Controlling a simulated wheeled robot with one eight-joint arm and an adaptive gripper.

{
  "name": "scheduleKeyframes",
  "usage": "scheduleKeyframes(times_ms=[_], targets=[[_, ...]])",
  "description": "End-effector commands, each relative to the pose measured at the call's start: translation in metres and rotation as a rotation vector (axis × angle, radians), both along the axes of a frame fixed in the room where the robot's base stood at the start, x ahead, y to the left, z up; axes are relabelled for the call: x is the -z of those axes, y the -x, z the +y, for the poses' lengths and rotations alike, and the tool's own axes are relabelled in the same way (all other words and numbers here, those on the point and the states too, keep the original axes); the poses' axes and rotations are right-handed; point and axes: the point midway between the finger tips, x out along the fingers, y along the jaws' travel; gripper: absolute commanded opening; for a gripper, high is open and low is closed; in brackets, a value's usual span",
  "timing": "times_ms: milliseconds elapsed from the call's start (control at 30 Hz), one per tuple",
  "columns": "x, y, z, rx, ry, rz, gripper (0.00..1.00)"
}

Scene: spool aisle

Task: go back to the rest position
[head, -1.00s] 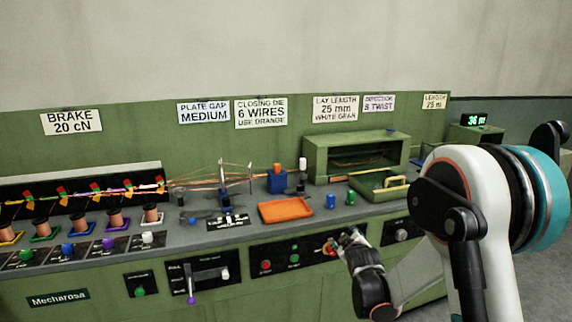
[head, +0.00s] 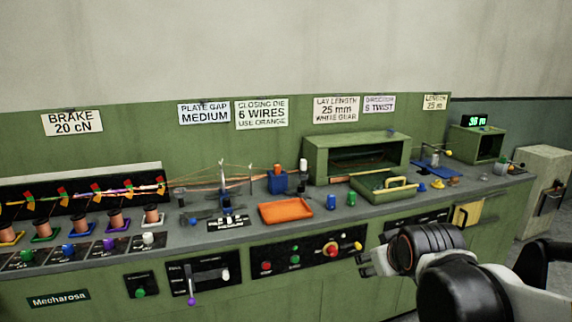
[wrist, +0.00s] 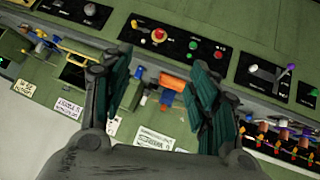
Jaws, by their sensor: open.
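My gripper (head: 368,263) is in front of the green machine bench at the lower right of the head view, apart from the bench front. In the wrist view my gripper (wrist: 165,85) has its two dark green-padded fingers spread wide. Nothing is between the fingers; the bench, an orange tray and signs show beyond them. The wrist view looks at the bench turned nearly upside down.
The bench carries wire spools (head: 77,228), an orange tray (head: 286,211), a blue block (head: 278,183), a green housing (head: 357,157) and a yellow-handled lid (head: 384,186). Control panels with buttons (head: 307,252) line its front. A grey cabinet (head: 541,190) stands at the right.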

Motion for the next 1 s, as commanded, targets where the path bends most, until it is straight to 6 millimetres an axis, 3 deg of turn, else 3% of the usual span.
scheduleKeyframes(times_ms=[33,300,500,700,1000], targets=[[0.0,0.019,0.0,0.014,-0.019,0.017,0.54],[0.009,0.107,0.002,0.098,-0.116,0.109,0.54],[0.022,0.157,0.005,0.151,-0.172,0.165,0.54],[0.029,0.177,0.006,0.174,-0.195,0.189,0.54],[0.029,0.178,0.006,0.176,-0.196,0.19,0.54]])
